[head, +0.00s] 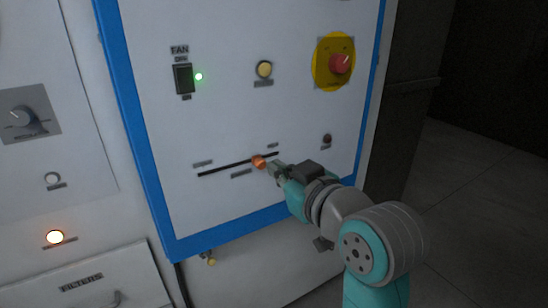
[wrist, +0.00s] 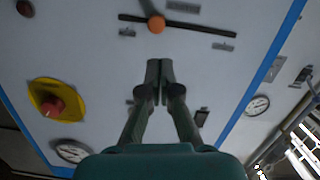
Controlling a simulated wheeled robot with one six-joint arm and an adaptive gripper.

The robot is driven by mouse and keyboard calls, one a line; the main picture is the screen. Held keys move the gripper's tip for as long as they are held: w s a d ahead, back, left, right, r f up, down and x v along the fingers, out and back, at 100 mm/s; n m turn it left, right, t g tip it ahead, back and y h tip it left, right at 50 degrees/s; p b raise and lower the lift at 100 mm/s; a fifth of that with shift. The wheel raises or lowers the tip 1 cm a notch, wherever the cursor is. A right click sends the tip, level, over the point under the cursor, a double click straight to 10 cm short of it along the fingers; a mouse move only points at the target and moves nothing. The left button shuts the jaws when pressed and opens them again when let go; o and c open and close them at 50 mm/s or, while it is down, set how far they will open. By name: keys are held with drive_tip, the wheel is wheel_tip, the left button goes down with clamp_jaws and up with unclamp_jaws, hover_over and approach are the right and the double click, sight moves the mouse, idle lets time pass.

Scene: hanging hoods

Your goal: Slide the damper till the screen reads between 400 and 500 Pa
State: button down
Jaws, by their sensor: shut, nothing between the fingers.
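The damper is an orange round knob (head: 258,161) on a black slanted slot (head: 225,167) low on the white panel. It sits nearer the slot's right end in the head view. The knob also shows at the top of the wrist view (wrist: 157,24), nearer the slot's left end there. My gripper (head: 274,169) is just right of the knob in the head view. In the wrist view its fingers (wrist: 159,68) are shut together and empty, with a gap in the picture to the knob. I cannot tell their distance from the panel. No readable pressure screen shows.
Above the slot are a fan switch (head: 184,79) with a green light, a pale button (head: 264,69) and a red button (head: 340,64) on a yellow plate. A small dark red button (head: 327,140) is right of the slot. Round gauges (wrist: 258,105) show in the wrist view.

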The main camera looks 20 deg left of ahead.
sight(261, 158)
drive_tip(key=w+d+r+m+g+y, duration=0.2)
drive_tip(key=w+d+r+m+g, duration=0.15)
drive_tip(key=d+m, duration=0.45)
drive_tip(key=shift+m+t, duration=0.45)
drive_tip(key=shift+m, duration=0.05)
drive_tip(key=x, duration=1.1)
drive_tip(key=shift+w+f, duration=0.1)
drive_tip(key=shift+f, duration=0.15)
drive_tip(key=shift+s+a+f, duration=0.35)
drive_tip(key=shift+s+f, duration=0.1)
drive_tip(key=shift+f, duration=0.15)
drive_tip(key=shift+s+a+f, duration=0.35)
drive_tip(key=shift+s+f, duration=0.1)
drive_tip(key=shift+f, duration=0.1)
drive_tip(key=shift+s+a+f, duration=0.15)
drive_tip(key=shift+s+f, duration=0.05)
drive_tip(key=shift+f, duration=0.05)
drive_tip(key=shift+s+a+f, duration=0.3)
drive_tip(key=shift+s+a, duration=0.15)
drive_tip(key=shift+s, duration=0.05)
drive_tip(key=shift+w+r, duration=0.1)
